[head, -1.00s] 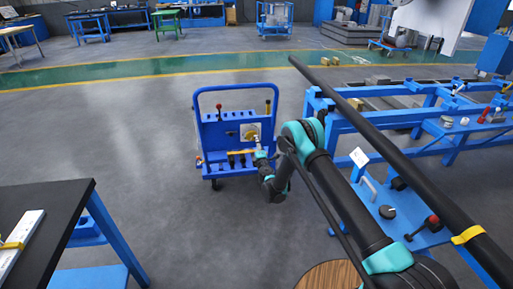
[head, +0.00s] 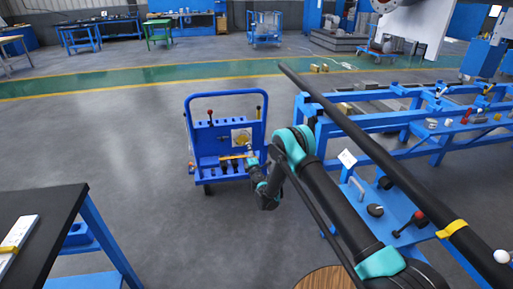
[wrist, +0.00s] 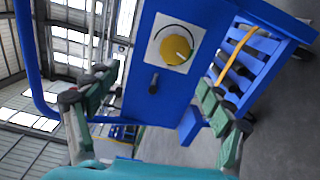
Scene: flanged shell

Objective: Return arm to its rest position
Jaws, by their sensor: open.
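My arm reaches forward from the lower right in the head view. My gripper (wrist: 155,105) is open in the wrist view, with its two green-grey fingers spread wide and nothing between them. It is in front of the blue trolley (head: 222,128). The trolley's panel carries a yellow round knob on a white plate (wrist: 158,50), with a dark peg below it. The knob lies beyond and above the gap between the fingers, apart from them. In the head view my gripper is small and partly merges with the trolley.
A blue frame bench (head: 400,122) with a long black pipe (head: 375,150) stands at right, close to my arm. A black-topped table (head: 45,215) is at lower left. A round wooden top (head: 325,278) shows at the bottom. The grey floor left of the trolley is clear.

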